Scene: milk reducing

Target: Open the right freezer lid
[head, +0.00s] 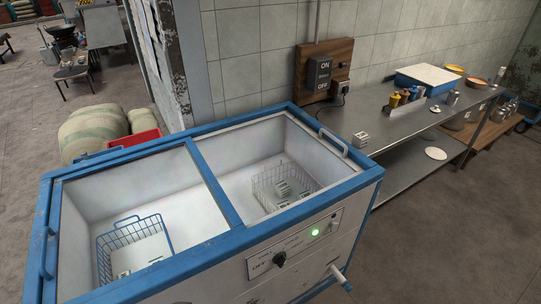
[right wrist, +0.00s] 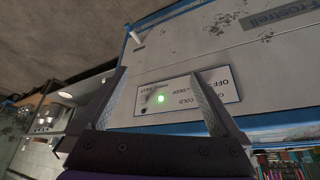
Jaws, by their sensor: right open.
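A white chest freezer with blue trim (head: 330,205) fills the lower middle of the head view. Its right lid is a clear pane over the right compartment; a pale handle (head: 333,143) stands at its right end. The pane itself is hard to make out, but the handle lies at the outer end of the frame. The left lid has a blue handle (head: 47,255) at the far left. My right gripper (right wrist: 158,73) is open and empty in the right wrist view, facing the freezer's front control panel (right wrist: 188,93). No gripper shows in the head view.
Wire baskets with cartons (head: 283,185) sit inside both compartments. A steel table (head: 410,125) holding a small carton (head: 360,138), bottles and a blue-white box stands right of the freezer. A wall switch board (head: 325,72) is behind. Sacks (head: 93,130) and a red crate lie behind left. Floor at lower right is clear.

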